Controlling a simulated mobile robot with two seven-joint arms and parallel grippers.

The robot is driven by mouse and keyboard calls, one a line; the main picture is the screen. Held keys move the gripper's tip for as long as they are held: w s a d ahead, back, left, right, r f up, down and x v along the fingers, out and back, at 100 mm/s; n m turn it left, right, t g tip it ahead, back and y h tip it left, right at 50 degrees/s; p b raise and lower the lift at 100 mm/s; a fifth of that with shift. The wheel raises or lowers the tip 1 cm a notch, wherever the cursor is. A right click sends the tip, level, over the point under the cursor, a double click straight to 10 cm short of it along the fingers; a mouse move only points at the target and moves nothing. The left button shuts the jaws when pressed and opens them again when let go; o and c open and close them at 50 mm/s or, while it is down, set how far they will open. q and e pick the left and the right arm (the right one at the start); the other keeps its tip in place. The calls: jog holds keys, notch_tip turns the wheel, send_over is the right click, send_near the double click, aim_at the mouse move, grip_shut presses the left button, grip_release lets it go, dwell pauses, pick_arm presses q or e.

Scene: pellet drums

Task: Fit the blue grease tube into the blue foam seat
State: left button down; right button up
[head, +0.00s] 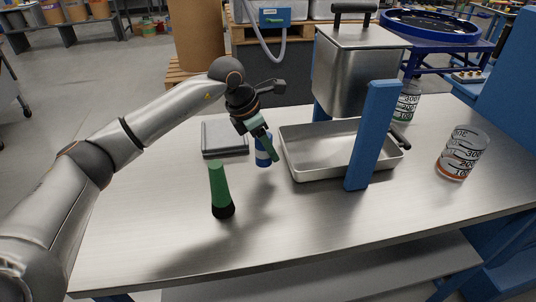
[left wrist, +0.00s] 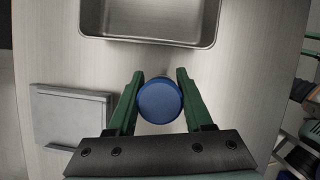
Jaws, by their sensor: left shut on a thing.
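The blue grease tube (head: 263,158) has a white band and stands roughly upright between the fingers of my left gripper (head: 262,143). In the left wrist view its round blue end (left wrist: 160,101) sits between the green fingertips of the left gripper (left wrist: 160,95), which is shut on it. I cannot tell whether the tube's lower end touches the table. I cannot make out a blue foam seat in either view. My right gripper is not in view.
A steel tray (head: 300,172) lies right of the tube, under a steel hopper (head: 350,75) with a blue post (head: 370,140). A grey flat holder (head: 227,153) lies left, a green cone-shaped thing (head: 219,180) nearer. A measuring cup (head: 462,153) stands right.

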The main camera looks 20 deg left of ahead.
aim_at(268, 157)
pick_arm(q)
jog(key=shift+f, duration=1.5)
jog(key=shift+f, duration=0.1)
jog(key=shift+f, duration=0.15)
jog(key=shift+c, duration=1.5)
grip_release()
